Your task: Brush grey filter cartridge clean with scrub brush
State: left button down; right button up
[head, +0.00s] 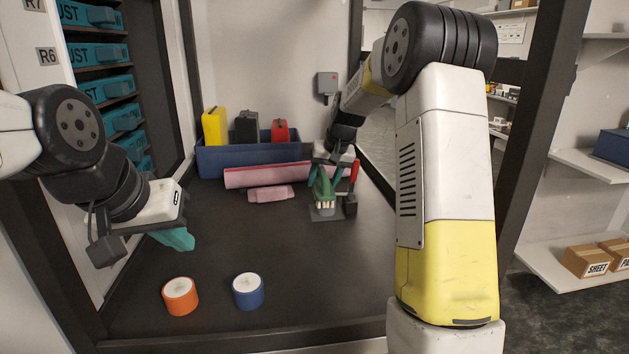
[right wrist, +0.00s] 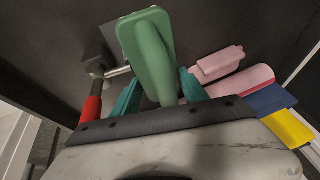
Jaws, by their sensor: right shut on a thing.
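The green scrub brush (head: 324,188) is upright at the back right of the bench, its pale bristles down over a small grey plate (head: 314,214). I cannot tell whether the bristles touch the plate. My right gripper (head: 325,176) is shut on the brush; in the right wrist view the brush (right wrist: 152,50) stands between its teal fingers. A dark grey cartridge-like block (head: 246,127) stands in the blue bin (head: 225,160), its lower part hidden. My left gripper (head: 174,239) hangs over the left of the bench, away from these things; its fingers overlap, so its opening is unclear.
Yellow (head: 214,127) and red (head: 280,131) blocks share the bin. A pink roll (head: 265,176) and smaller pink piece (head: 270,194) lie before it. Orange (head: 180,296) and blue (head: 248,291) rolls stand in front.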

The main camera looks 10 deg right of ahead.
jog(key=shift+f, duration=0.2)
dwell(0.3)
jog(key=shift+w+r, duration=0.1)
jog(key=shift+w, duration=1.2)
jog(key=shift+s+f, duration=0.15)
jog(key=shift+s, duration=1.1)
jog(key=shift+s+f, duration=0.1)
jog(key=shift+s, duration=1.1)
jog(key=shift+w+r, duration=0.2)
jog(key=shift+w, duration=2.2)
jog(key=shift+s+f, duration=0.15)
jog(key=shift+s, duration=0.55)
jog(key=shift+s+f, duration=0.1)
jog(key=shift+s, duration=0.6)
